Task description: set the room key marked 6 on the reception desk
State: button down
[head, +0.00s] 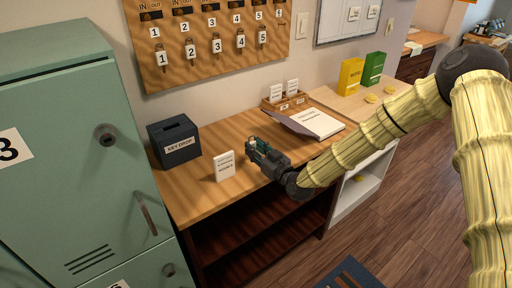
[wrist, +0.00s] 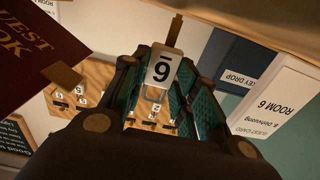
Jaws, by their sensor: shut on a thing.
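My gripper (head: 258,153) is over the wooden reception desk (head: 212,200), to the right of the white card stand. It is shut on the room key's tag. In the wrist view the white tag (wrist: 162,66) sits between the teal finger pads and shows an underlined 6 upside down. A brass-coloured piece (wrist: 175,30) sticks out past the tag. In the head view the key is too small to make out at the gripper. I cannot tell whether it touches the desk.
The white "ROOM 6" card stand (head: 225,166) and key drop box (head: 177,141) are to the left. The open guest book (head: 318,123) and a card tray (head: 285,102) are to the right. A key board (head: 210,62) hangs behind. Bare desk lies between card and book.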

jog(key=shift+f, duration=0.2)
jog(key=c, duration=1.1)
grip_release()
jog(key=shift+r, duration=0.1)
jog(key=shift+r, duration=0.15)
jog(key=b+v, duration=0.3)
jog(key=v, duration=0.9)
